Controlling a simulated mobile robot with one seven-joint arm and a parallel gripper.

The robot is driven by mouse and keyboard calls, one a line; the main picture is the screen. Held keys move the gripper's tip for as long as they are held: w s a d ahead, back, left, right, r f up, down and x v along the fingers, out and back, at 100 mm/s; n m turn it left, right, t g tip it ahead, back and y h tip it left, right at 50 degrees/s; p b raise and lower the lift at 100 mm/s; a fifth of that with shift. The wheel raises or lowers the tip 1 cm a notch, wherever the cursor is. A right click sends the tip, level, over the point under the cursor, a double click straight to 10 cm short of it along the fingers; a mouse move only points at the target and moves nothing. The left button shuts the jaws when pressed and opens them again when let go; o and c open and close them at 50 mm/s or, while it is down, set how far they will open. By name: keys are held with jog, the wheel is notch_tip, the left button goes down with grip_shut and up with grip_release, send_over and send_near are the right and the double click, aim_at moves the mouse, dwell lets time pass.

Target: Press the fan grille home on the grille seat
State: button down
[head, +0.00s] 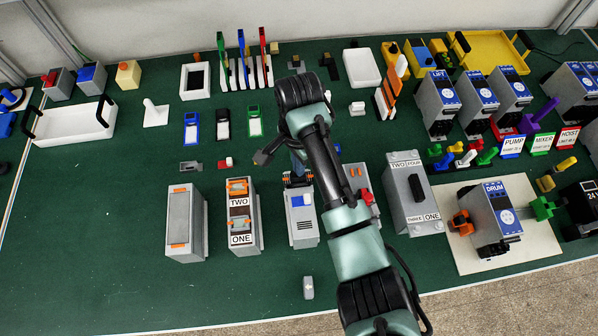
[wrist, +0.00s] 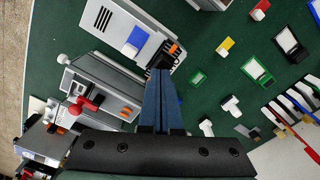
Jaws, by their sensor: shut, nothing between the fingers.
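I cannot tell for certain which part is the fan grille or the grille seat. A grey box (head: 302,224) with a blue and white panel and dark slots stands below my gripper in the head view. It also shows in the wrist view (wrist: 118,52), where its near end has orange and dark parts (wrist: 174,50). My gripper (wrist: 161,72) is shut and empty, its blue fingers together, with the tips at or just over that end. I cannot tell whether they touch it. In the head view my arm hides most of the gripper.
Grey boxes flank it: one marked TWO and ONE (head: 242,217) and one with a red knob (head: 361,190). A DRUM unit (head: 493,222) stands on a pale board (head: 462,259). Colored small parts fill the back. Green table is clear at the front left.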

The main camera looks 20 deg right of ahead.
notch_tip(320, 180, up, 6)
jog(key=p, duration=0.5)
jog(key=shift+f+p, duration=0.1)
jog(key=shift+p, duration=0.3)
jog(key=w+a+r+n+t+b, duration=0.35)
jog(key=w+a+r+t, duration=0.2)
jog(key=w+r, duration=0.45)
jog(key=w+a+r+n+t+b, duration=0.1)
jog(key=w+a+r+n+t, duration=0.15)
jog(key=r, duration=0.35)
jog(key=w+a+r+n+t+b, duration=0.1)
jog(key=r+t, duration=0.2)
jog(key=r, duration=0.2)
jog(key=w+a+r+n+t+b, duration=0.1)
jog(key=w+a+r+n+t, duration=0.15)
jog(key=r, duration=0.35)
jog(key=s+a+r+n+t+b, duration=0.15)
jog(key=s+r+t, duration=0.25)
jog(key=r, duration=0.4)
jog(key=s+a+r+n+t+b, duration=0.15)
jog(key=s+r+t, duration=0.25)
jog(key=r, duration=0.5)
jog(key=s+r+n+t+b, duration=0.1)
jog(key=s+r+n+t, duration=0.1)
jog(key=s+r+t, duration=0.4)
jog(key=s+r, duration=0.4)
jog(key=s, duration=0.3)
jog(key=shift+s+d+r+n, duration=0.2)
jog(key=shift+n, duration=0.15)
